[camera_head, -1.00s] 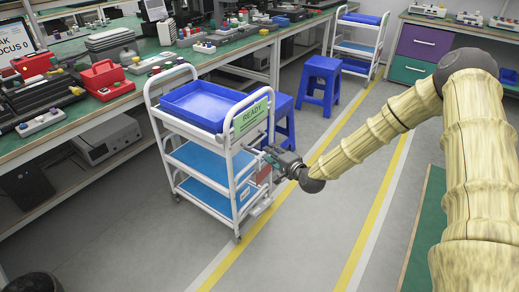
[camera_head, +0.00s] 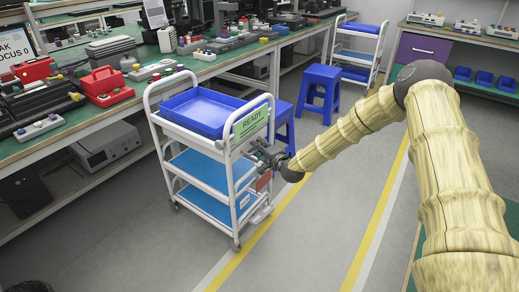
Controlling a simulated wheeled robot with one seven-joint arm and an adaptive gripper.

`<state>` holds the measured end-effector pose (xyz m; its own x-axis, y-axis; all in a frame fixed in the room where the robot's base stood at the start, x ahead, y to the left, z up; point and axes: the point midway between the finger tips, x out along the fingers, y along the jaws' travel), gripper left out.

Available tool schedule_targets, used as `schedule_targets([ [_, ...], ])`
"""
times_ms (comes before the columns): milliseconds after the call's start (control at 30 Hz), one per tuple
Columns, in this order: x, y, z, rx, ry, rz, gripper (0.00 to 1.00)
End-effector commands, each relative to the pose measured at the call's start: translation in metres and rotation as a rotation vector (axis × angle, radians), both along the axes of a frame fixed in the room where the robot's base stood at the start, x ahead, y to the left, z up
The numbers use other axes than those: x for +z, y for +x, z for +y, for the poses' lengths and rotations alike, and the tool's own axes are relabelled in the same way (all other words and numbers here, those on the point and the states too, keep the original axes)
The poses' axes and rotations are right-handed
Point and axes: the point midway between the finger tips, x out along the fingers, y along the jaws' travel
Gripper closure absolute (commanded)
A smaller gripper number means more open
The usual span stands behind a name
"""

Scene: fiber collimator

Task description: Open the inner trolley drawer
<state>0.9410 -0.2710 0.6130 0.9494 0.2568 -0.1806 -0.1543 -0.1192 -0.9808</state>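The white trolley (camera_head: 238,195) stands left of centre, with a blue tray (camera_head: 203,108) on top and two blue shelves (camera_head: 205,168) below. A green READY sign (camera_head: 251,122) is on its right end. No pulled-out drawer is distinguishable on it. My gripper (camera_head: 262,153) is at the trolley's right end, just under the sign and close to the white frame. The fingers are small and dark against the frame, so whether they touch it or hold something is unclear. A small reddish patch (camera_head: 264,181) shows below the gripper.
A long green-topped workbench (camera_head: 100,130) with equipment runs along the left. Blue stools (camera_head: 322,92) stand behind the trolley, and a second trolley (camera_head: 361,48) is farther back. A purple drawer unit (camera_head: 424,47) is at the back right. The floor right of the trolley is clear.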

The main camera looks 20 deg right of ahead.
Motion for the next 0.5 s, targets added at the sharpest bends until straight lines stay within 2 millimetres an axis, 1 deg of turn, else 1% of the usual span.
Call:
schedule_targets([
  [300,-0.0001,0.0026,0.0003,-0.001,0.0,0.0,0.68],
  [333,-0.0001,0.0026,0.0002,-0.001,0.0,0.0,0.7],
  [500,-0.0002,0.0024,-0.0001,-0.001,0.0,0.0,1.0],
])
